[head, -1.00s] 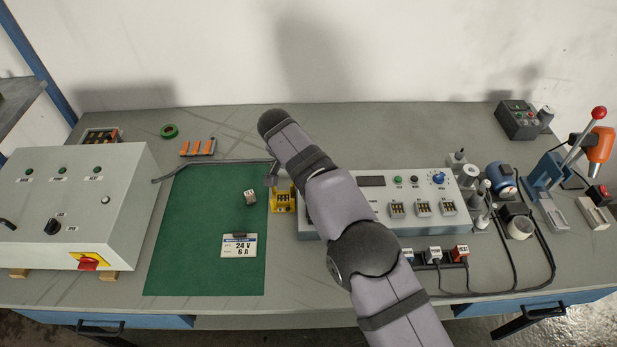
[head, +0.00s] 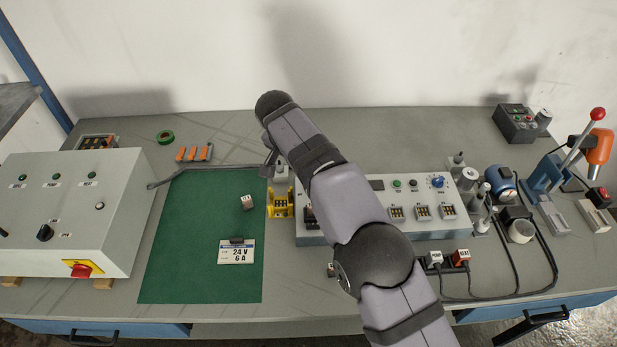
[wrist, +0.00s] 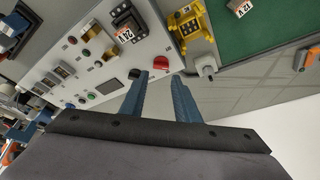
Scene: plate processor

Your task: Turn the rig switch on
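The grey rig panel (head: 360,230) stands on the bench, its left part hidden behind my arm in the head view. I cannot tell for certain which is the switch. My gripper (wrist: 162,80) is open, its two blue fingers apart at the panel's edge, near the pale and black parts. Contact cannot be told. The head view mostly hides it.
A yellow holder (head: 281,203) stands just left of the panel. The green mat (head: 190,270) carries a small block (head: 247,202) and a 24 V 6 A card (head: 237,253). A grey cabinet (head: 70,210) stands at left. Plugs (head: 461,258) and cables lie at front right.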

